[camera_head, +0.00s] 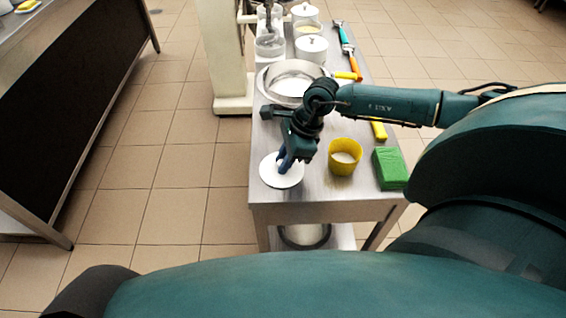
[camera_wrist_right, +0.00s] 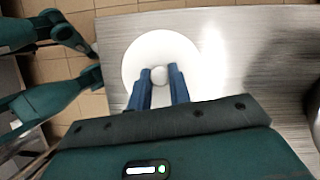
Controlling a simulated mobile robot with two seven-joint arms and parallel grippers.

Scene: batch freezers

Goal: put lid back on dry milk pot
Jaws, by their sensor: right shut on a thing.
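My right gripper (camera_head: 283,163) is shut on the lid's small round knob, which also shows between the blue fingertips in the right wrist view (camera_wrist_right: 159,76). I cannot tell whether the lid touches the table. A white pot without a lid (camera_head: 308,29), with pale yellowish contents, stands at the far end between two lidded white pots. No label shows which is the dry milk pot. My left gripper is not seen clearly in either view.
On the table (camera_head: 325,207) stand a yellow cup (camera_head: 345,157), a green block (camera_head: 390,168) and a large metal ring-shaped vessel (camera_head: 268,82). A lidded white pot (camera_head: 311,48) and clear containers (camera_head: 270,45) are further back. Long-handled tools (camera_head: 346,46) lie along the right edge.

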